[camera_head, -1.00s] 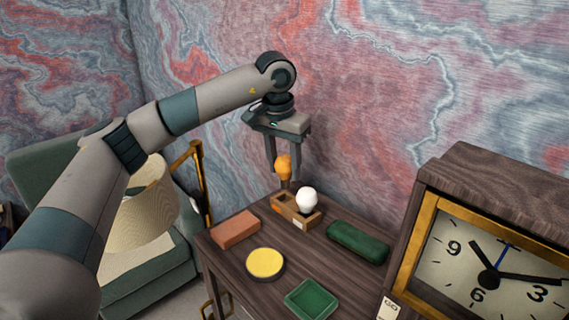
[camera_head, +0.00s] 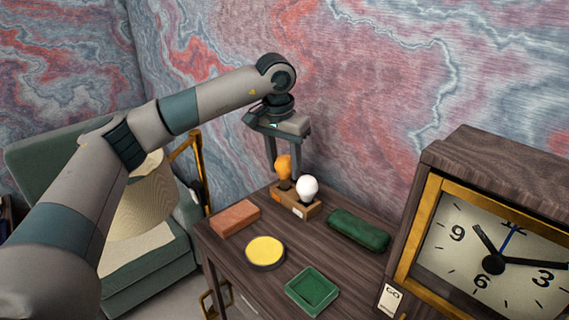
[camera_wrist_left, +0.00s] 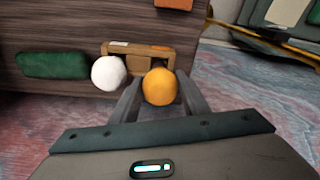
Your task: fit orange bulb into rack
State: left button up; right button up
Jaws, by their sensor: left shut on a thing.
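The orange bulb (camera_head: 283,166) is held upright between the fingers of my left gripper (camera_head: 285,172), which is shut on it. It also shows in the left wrist view (camera_wrist_left: 160,87), between the two fingers. The bulb stands over the left part of the small wooden rack (camera_head: 300,211); its base is at or just above the rack's top, and I cannot tell whether it is seated. The rack shows in the wrist view (camera_wrist_left: 150,50) beyond the bulb. A white bulb (camera_head: 307,188) stands upright in the rack beside the orange one. My right gripper is not in view.
On the dark wooden desk (camera_head: 225,250) lie a reddish brick-like block (camera_head: 235,217), a round yellow-topped item (camera_head: 265,251), a green tray (camera_head: 312,291) and a dark green case (camera_head: 358,231). A large clock (camera_head: 490,240) stands at the right. The patterned wall is close behind.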

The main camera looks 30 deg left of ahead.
pick_arm(q)
jog(key=shift+f+b, duration=0.45)
jog(key=shift+f, duration=0.25)
jog(key=shift+f, duration=0.15)
jog(key=o, duration=1.1)
jog(key=shift+r+p, duration=0.8)
jog(key=shift+r, duration=1)
jog(key=shift+r+p, duration=1.4)
jog(key=shift+r, duration=1.3)
